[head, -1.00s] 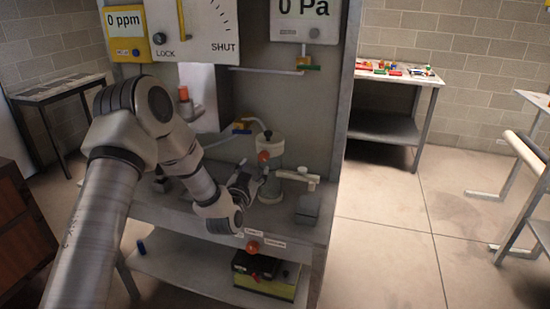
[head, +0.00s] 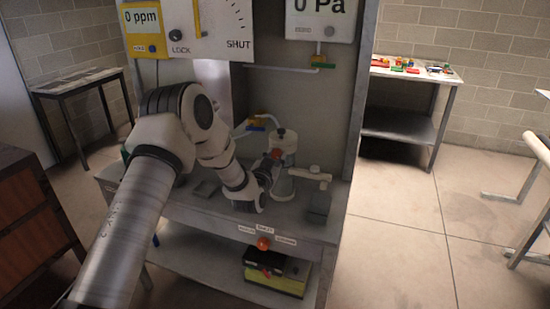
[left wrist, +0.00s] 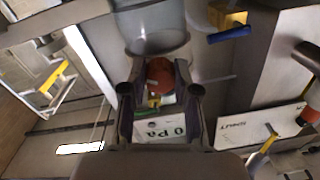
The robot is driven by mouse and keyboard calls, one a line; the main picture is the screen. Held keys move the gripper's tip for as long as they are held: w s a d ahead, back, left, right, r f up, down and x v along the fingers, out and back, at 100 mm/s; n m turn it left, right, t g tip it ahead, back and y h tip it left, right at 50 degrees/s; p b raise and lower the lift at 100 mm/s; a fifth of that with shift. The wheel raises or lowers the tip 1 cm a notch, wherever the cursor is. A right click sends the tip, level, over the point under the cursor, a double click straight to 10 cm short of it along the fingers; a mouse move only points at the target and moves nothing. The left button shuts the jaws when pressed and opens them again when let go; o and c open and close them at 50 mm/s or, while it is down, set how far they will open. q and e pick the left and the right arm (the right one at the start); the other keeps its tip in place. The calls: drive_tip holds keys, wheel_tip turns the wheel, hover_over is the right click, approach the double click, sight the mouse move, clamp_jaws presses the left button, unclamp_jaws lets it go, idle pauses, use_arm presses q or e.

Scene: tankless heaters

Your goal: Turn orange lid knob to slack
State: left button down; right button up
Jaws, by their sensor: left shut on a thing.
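In the left wrist view, the orange lid knob (left wrist: 160,76) sits between the two dark fingers of my left gripper (left wrist: 160,70), and the jar (left wrist: 155,25) is just beyond. The fingers hide part of the knob's sides. My right gripper is not in view.
A white-handled fitting on a grey block (head: 318,207) stands right of the jar. A second orange knob (head: 263,243) with labels is on the bench's front edge. A black and yellow box (head: 275,272) is on the lower shelf. Panels (head: 320,20) hang above.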

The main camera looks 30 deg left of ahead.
use_arm(q)
drive_tip(key=n+b, duration=0.4)
drive_tip(key=shift+f+n, duration=0.15)
drive_tip(key=shift+n, duration=0.25)
drive_tip(key=n+b, duration=0.4)
drive_tip(key=n, duration=0.1)
drive_tip(key=shift+d+b, duration=0.1)
drive_tip(key=shift+b, duration=0.25)
drive_tip(key=n+b, duration=0.5)
drive_tip(key=n, duration=0.1)
drive_tip(key=shift+h, duration=0.4)
drive_tip(key=shift+r+n+b, duration=0.15)
drive_tip(key=shift+n+b, duration=0.8)
drive_tip(key=shift+n, duration=0.25)
drive_tip(key=shift+r+n+b, duration=0.15)
drive_tip(key=shift+n+b, duration=0.8)
drive_tip(key=shift+n, duration=0.25)
drive_tip(key=c, duration=0.9)
unclamp_jaws()
drive_tip(key=shift+o, duration=0.2)
